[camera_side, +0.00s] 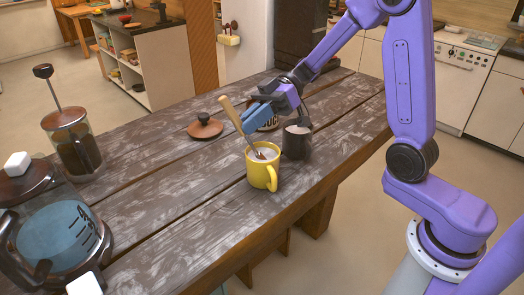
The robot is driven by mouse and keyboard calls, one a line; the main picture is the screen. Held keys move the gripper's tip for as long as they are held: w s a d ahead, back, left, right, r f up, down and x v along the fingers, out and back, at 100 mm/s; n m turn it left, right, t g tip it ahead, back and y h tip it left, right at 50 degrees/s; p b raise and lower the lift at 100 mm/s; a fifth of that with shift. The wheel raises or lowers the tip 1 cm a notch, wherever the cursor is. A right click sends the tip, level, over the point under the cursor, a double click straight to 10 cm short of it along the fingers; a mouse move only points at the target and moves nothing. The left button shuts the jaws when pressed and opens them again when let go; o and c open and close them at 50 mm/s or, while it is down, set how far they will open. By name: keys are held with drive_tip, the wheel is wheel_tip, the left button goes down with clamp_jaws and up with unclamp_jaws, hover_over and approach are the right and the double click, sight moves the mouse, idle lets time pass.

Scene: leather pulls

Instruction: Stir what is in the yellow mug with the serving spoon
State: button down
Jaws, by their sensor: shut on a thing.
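The yellow mug (262,176) stands upright near the front edge of the wooden table, its handle toward the front right. A pale content shows inside its rim. The serving spoon (231,109) leans in the mug, its wooden handle tilted up to the left and its metal lower end inside the mug. My gripper (245,122) is above the mug, reaching in from the upper right, with its blue fingers shut on the spoon's handle. The spoon's tip is hidden in the mug.
A dark mug (296,143) stands close behind the yellow mug on the right. Another mug (268,124) is partly hidden behind my gripper. A brown lid (205,128) lies farther back. A plunger jar (76,150) and a glass pot (60,238) stand at left. The table between is clear.

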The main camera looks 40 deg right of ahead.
drive_tip(key=shift+r, duration=0.1)
wheel_tip(320, 180, up, 7)
drive_tip(key=w+a, duration=0.2)
drive_tip(key=shift+w+a, duration=0.2)
idle(0.4)
idle(0.4)
drive_tip(key=shift+r, duration=2.4)
